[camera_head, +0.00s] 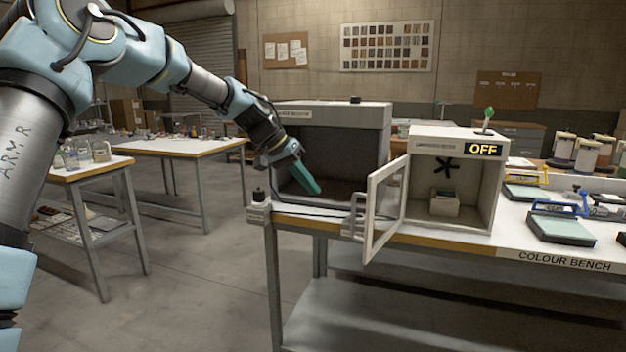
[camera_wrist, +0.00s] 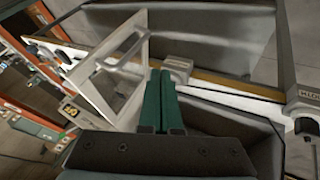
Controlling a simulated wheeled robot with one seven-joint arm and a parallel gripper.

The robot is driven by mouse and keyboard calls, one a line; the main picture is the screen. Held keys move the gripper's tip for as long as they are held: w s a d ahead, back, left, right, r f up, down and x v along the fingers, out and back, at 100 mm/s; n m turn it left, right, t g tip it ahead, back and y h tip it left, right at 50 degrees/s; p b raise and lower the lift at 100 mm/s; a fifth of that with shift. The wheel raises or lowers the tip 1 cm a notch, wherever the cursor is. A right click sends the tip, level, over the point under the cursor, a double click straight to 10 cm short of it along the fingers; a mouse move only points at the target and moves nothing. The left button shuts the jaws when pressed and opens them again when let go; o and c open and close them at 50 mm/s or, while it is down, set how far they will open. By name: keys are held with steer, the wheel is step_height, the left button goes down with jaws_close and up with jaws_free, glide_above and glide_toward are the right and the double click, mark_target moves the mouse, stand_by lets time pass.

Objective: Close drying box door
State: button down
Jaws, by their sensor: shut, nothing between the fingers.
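The drying box (camera_head: 458,142) is a white cabinet on the bench with an "OFF" display at its top right. Its framed glass door (camera_head: 386,208) stands open, swung out toward the front left over the bench edge. A small pale block and a dark fan show inside the box. My gripper (camera_head: 315,187) is shut and empty, left of the door and apart from it, in front of the grey booth. In the wrist view my gripper's green fingers (camera_wrist: 159,100) lie together, with the door (camera_wrist: 112,85) and its handle (camera_wrist: 122,50) to their left.
A grey open-fronted booth (camera_head: 334,112) stands behind my gripper. A small post (camera_head: 259,207) sits at the bench's left corner. Panels with blue and yellow handles (camera_head: 560,228) lie right of the box. Side tables (camera_head: 190,147) stand at left, with open floor between.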

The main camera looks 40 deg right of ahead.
steer(key=s+d+f+p, duration=0.4)
steer(key=s+d+f, duration=0.1)
steer(key=shift+d+f, duration=0.35)
steer(key=shift+d, duration=0.05)
steer(key=shift+s, duration=0.15)
